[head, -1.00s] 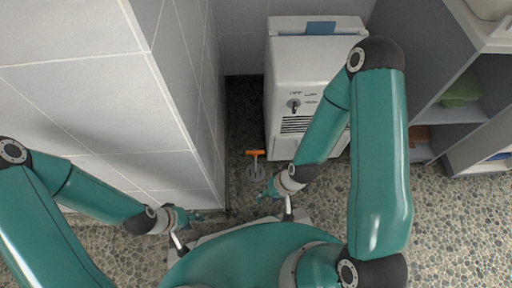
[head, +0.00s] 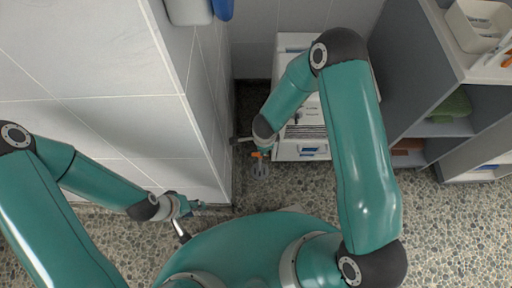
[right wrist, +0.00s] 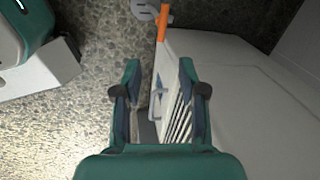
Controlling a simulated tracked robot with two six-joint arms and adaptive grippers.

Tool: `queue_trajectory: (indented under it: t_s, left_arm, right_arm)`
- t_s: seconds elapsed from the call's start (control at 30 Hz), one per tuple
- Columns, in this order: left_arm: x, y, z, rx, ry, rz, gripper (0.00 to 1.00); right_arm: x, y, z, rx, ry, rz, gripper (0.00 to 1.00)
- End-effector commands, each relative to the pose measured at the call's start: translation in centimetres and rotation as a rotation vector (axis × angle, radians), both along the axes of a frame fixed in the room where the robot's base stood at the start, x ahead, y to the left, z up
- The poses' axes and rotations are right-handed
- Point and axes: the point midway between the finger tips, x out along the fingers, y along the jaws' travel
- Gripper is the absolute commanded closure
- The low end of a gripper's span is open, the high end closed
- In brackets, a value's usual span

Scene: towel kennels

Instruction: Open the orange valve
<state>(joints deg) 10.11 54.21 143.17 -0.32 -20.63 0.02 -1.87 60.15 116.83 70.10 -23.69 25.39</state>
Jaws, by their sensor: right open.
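The orange valve (head: 256,154) is a small orange handle low beside the white machine, next to a grey disc on the floor (head: 260,170). In the right wrist view its orange bar (right wrist: 163,22) shows upright beyond the fingertips. My right gripper (right wrist: 159,75) is open and empty, with the valve ahead of it and not between its fingers. In the head view its arm partly hides the gripper and the valve area. My left gripper (head: 190,206) hangs by the tiled wall's lower corner, away from the valve; its jaws are too small to judge.
The white machine (head: 290,150) stands behind my right arm against the back wall. A tiled wall (head: 110,130) closes in on the left, leaving a narrow gap. Grey shelves (head: 440,90) stand on the right. The pebbled floor (head: 440,230) at the lower right is clear.

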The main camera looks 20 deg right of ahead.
Motion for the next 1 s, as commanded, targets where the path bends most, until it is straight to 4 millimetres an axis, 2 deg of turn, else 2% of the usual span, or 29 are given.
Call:
queue_trajectory:
  t_s: [0.03, 0.1, 0.27, 0.47, 0.8, 1.0]
  left_arm:
    - [0.0, 0.0, 0.9, 0.000, 0.000, 0.000, 0.60]
    - [0.0, 0.0, 1.1, 0.000, 0.000, 0.000, 0.60]
    - [0.0, 0.0, 0.6, 0.000, 0.001, 0.000, 0.60]
    - [0.0, 0.0, -0.8, 0.000, 0.001, 0.000, 0.60]
    - [0.0, 0.0, -3.6, 0.000, 0.001, 0.000, 0.60]
    - [0.0, 0.0, -4.7, 0.000, 0.001, 0.000, 0.60]
  right_arm:
    - [0.5, 0.3, 1.0, 0.006, -0.002, -0.063, 0.59]
    - [0.8, 0.6, 1.1, 0.012, 0.000, -0.129, 0.59]
    - [1.1, 0.7, 0.2, 0.017, 0.002, -0.178, 0.59]
    - [1.6, 0.5, -3.0, 0.017, 0.004, -0.176, 0.59]
    - [3.0, 0.1, -10.3, 0.017, 0.003, -0.172, 0.59]
    - [3.6, -0.1, -13.6, 0.017, 0.002, -0.173, 0.59]
